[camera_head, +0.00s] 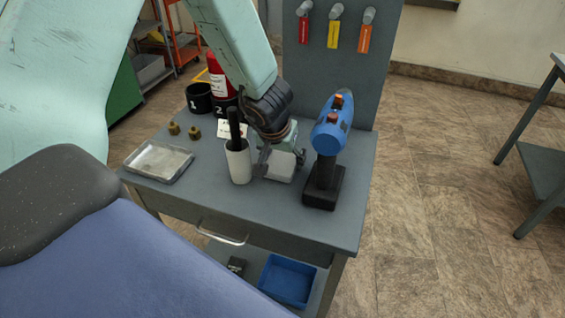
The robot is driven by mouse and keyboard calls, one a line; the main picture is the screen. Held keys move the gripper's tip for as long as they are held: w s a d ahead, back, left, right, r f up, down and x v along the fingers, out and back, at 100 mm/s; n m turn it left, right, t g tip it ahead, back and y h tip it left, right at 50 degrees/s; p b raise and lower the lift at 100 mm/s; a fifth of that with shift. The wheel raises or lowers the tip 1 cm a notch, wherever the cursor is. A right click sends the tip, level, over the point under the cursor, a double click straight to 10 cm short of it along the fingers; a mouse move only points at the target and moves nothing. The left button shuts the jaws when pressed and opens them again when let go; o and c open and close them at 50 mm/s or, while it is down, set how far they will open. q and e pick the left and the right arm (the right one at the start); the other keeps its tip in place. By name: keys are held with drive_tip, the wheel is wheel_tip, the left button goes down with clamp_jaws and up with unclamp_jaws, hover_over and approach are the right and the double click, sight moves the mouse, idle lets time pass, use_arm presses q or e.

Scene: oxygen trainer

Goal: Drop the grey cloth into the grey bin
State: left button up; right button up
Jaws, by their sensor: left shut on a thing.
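My left gripper (280,168) reaches down to the grey bench top, between a white cup and a blue drill. Its fingers are shut on a pale grey, folded-looking piece, which I take to be the grey cloth (281,171). The cloth is low, at or just above the bench top; I cannot tell whether it touches. The gripper partly hides it. A grey bin (150,70) sits on a shelf in the background at the upper left, away from the gripper. My right gripper is not in view.
The bench (260,205) holds a white cup (238,162) with a black-handled item, a drill (328,140), a metal tray (158,161), brass fittings (194,132) and black cups (199,100). A red cylinder (217,77) stands behind. A blue tray (288,281) is below.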

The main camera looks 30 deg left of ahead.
sight(283, 159)
use_arm(q)
drive_tip(key=shift+c, duration=1.1)
drive_tip(key=shift+r, duration=0.1)
drive_tip(key=shift+r, duration=0.35)
wheel_tip(283, 159, up, 10)
drive_tip(key=p, duration=0.9)
drive_tip(key=shift+f, duration=0.2)
